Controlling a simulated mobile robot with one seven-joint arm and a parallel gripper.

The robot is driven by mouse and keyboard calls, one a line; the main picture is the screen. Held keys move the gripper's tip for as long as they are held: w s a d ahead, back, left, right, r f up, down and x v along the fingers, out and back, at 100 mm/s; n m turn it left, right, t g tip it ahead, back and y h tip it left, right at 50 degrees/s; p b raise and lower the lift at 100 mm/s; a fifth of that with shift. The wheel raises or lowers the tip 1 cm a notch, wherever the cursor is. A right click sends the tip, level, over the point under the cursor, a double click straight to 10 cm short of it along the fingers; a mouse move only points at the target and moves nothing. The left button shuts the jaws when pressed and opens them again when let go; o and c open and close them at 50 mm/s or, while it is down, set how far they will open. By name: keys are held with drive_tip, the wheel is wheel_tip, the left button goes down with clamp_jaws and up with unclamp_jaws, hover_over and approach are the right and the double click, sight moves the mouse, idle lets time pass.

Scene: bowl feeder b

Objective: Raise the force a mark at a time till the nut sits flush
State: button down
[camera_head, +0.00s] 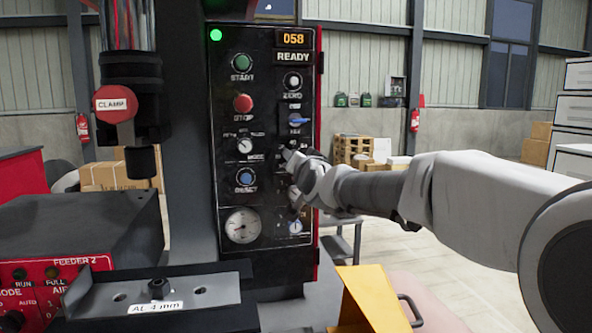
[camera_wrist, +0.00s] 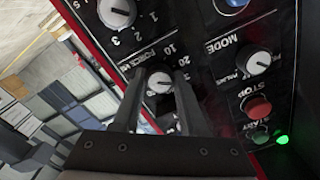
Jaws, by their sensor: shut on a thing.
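My gripper (camera_head: 296,165) reaches from the right to the dark control panel (camera_head: 265,190). In the wrist view its two fingers (camera_wrist: 160,85) are closed on the sides of a grey knob, the force knob (camera_wrist: 158,82), under a label reading FORCE. Several numbers ring the knob, 10 and 20 among them; I cannot read which mark its pointer meets. In the head view my arm hides this knob. A small dark piece, perhaps the nut (camera_head: 157,288), stands on the plate labelled AL 4 mm (camera_head: 205,291). The press head (camera_head: 140,165) hangs above it, apart from it.
The panel's display (camera_head: 293,39) reads 058 over READY, and a green lamp (camera_head: 216,35) is lit. The mode knob (camera_wrist: 258,60) and red stop button (camera_wrist: 256,106) are near my fingers. A numbered knob (camera_wrist: 117,11) adjoins. A yellow block (camera_head: 368,300) stands below my arm.

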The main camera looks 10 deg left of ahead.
drive_tip(key=shift+m+b, duration=0.6)
drive_tip(key=shift+m, duration=0.4)
drive_tip(key=shift+c, duration=2.2)
unclamp_jaws()
drive_tip(key=b+v, duration=0.9)
drive_tip(key=v, duration=0.8)
drive_tip(key=shift+s, duration=0.2)
